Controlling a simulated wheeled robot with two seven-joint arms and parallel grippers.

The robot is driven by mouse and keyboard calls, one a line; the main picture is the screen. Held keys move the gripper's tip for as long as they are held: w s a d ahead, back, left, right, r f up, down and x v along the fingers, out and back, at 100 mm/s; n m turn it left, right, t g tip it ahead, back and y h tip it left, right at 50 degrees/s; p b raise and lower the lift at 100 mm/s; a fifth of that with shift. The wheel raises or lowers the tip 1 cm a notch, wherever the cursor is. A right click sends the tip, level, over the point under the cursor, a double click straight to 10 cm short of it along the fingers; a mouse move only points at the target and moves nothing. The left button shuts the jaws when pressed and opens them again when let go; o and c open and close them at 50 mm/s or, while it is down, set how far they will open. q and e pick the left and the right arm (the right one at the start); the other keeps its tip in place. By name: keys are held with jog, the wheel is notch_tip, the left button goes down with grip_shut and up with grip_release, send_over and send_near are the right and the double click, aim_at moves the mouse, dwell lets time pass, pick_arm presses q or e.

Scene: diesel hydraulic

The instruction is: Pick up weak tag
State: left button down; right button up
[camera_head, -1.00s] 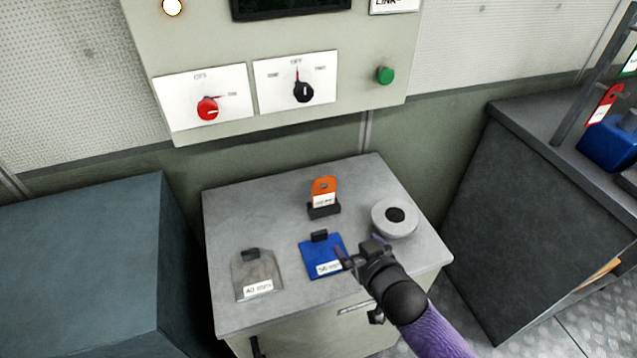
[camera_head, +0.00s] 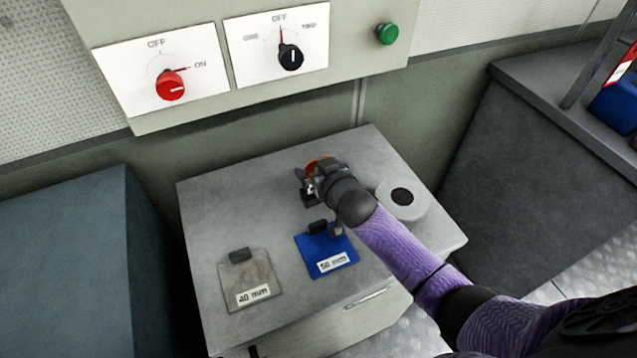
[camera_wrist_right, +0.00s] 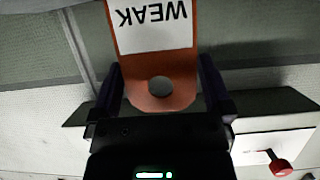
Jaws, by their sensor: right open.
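The weak tag is orange with a white label and a round hole. In the head view only a bit of its orange top (camera_head: 316,163) shows behind my right gripper (camera_head: 309,186). In the right wrist view the weak tag (camera_wrist_right: 162,92) stands between the two fingers of my right gripper (camera_wrist_right: 165,95), with its label reading WEAK upside down. The fingers are open, one on each side of the tag. Most of the tag's black holder is hidden in the head view. My left gripper is not in view.
On the grey cabinet top (camera_head: 215,215) lie a blue 50 mm plate (camera_head: 327,255), a grey 40 mm plate (camera_head: 250,283) and a grey roll (camera_head: 402,203). A panel with a red knob (camera_head: 171,86), a black knob (camera_head: 290,57) and a green button (camera_head: 387,34) hangs behind.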

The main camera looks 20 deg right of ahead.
jog(key=shift+r, duration=0.1)
jog(key=c, duration=0.9)
